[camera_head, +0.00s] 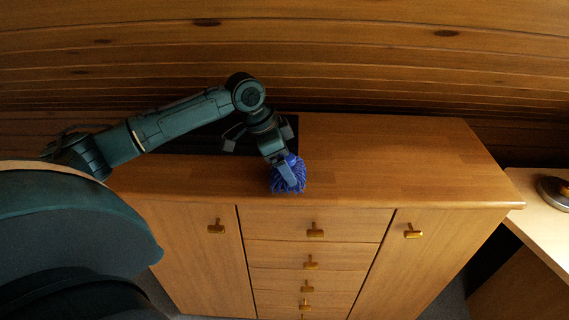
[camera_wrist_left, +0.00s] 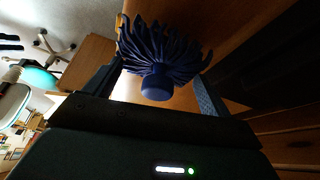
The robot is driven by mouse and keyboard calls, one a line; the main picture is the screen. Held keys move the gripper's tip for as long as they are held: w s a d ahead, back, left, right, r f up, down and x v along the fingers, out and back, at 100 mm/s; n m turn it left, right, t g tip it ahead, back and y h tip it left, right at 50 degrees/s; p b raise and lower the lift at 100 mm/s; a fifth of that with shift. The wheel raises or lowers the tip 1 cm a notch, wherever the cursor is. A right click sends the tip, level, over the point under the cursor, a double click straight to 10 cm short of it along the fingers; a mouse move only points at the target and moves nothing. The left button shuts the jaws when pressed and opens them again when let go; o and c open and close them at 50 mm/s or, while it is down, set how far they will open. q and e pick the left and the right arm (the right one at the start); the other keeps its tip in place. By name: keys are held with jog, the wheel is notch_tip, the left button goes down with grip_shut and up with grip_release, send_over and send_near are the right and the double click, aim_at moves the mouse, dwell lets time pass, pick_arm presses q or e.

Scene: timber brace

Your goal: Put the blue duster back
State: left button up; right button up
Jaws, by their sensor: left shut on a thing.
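The blue duster (camera_head: 290,182) has a bushy head of thick strands. It is at my left gripper (camera_head: 284,168), at the front edge of the wooden cabinet top. My left gripper is shut on the duster. In the left wrist view, the duster (camera_wrist_left: 160,52) shows between the two fingers, with its round blue base facing the camera. I cannot tell whether the strands touch the cabinet top. My right gripper is not in view.
The wooden cabinet (camera_head: 400,160) has doors and drawers with brass handles; its top is clear on the right. A dark patch (camera_head: 292,124) lies behind my left gripper. A plank wall stands behind. A lower surface at right holds a round metallic object (camera_head: 555,192).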

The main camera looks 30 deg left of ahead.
pick_arm(q)
jog(key=shift+f, duration=0.85)
jog(key=o, duration=0.8)
jog(key=shift+c, duration=0.2)
jog(key=shift+r, duration=0.1)
jog(key=v, duration=0.7)
jog(key=shift+r, duration=0.2)
jog(key=shift+s+a+f, duration=0.1)
jog(key=shift+s, duration=0.05)
